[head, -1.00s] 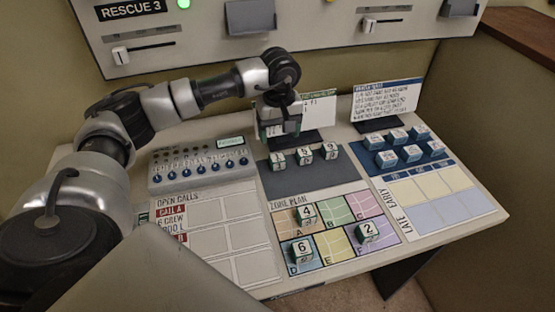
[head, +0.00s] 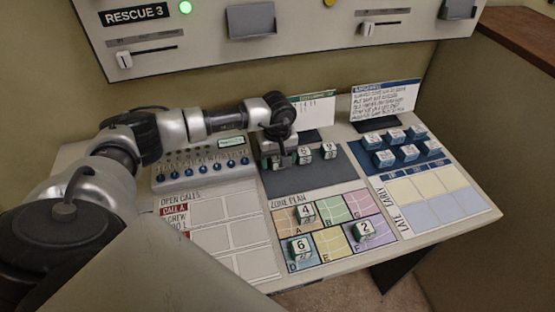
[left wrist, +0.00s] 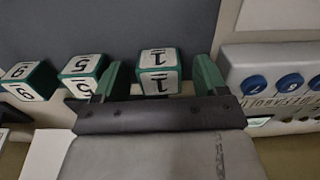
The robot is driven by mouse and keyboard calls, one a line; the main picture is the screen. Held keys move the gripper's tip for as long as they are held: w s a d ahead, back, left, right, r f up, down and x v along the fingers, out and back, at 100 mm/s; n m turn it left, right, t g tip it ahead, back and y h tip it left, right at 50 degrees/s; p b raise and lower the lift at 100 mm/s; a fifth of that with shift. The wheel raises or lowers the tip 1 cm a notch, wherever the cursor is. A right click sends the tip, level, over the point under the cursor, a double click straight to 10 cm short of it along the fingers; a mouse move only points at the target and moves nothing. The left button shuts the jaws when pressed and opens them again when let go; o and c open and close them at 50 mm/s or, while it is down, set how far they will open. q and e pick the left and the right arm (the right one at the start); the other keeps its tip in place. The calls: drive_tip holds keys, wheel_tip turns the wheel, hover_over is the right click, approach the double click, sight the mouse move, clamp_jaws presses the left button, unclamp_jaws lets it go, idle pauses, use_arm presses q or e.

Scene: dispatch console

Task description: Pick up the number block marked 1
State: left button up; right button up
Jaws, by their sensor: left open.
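The number block marked 1 (left wrist: 158,68) is a white cube with green sides, on the dark grey pad (head: 318,174). In the left wrist view it sits between the two green fingers of my open left gripper (left wrist: 160,77), with a gap to each finger. In the head view my left gripper (head: 284,157) is low over the left end of the block row and mostly hides this block. Block 5 (left wrist: 83,73) and another block (left wrist: 32,80) stand beside it in the row. My right gripper is not in view.
Blocks 4 (head: 304,212), 6 (head: 301,250) and 2 (head: 364,231) stand on the zone plan. Several blocks stand on a blue pad (head: 437,155) at the right. A panel with blue knobs (head: 205,161) is left of the gripper, and a white card (head: 312,109) stands behind.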

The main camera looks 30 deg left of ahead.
use_arm(q)
drive_tip(key=c, duration=1)
drive_tip(key=shift+r, duration=0.1)
